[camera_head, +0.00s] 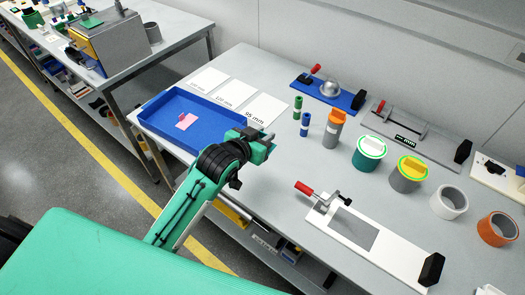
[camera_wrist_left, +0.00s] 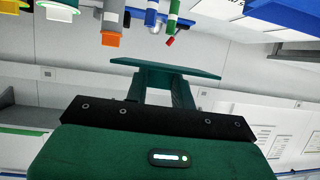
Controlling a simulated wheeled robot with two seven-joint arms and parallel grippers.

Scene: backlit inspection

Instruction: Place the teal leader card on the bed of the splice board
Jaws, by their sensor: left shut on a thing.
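My left gripper (camera_head: 262,140) is at the right edge of the blue tray, above the table's front side. In the left wrist view the gripper (camera_wrist_left: 158,88) is shut on the teal leader card (camera_wrist_left: 165,68), which shows as a thin flat strip across the fingers. In the head view the card is hard to tell from my green gripper parts. The white board with a grey bed (camera_head: 345,228), which looks like the splice board, lies to the right of the gripper, apart from it. Its bed looks bare. My right gripper is not in view.
The board carries a red-handled clamp (camera_head: 318,196) and a black end block (camera_head: 432,269). The blue tray (camera_head: 160,128) holds a pink card (camera_head: 186,121). Several canisters, including an orange-topped one (camera_head: 333,128), and tape rolls (camera_head: 449,202) stand behind the board.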

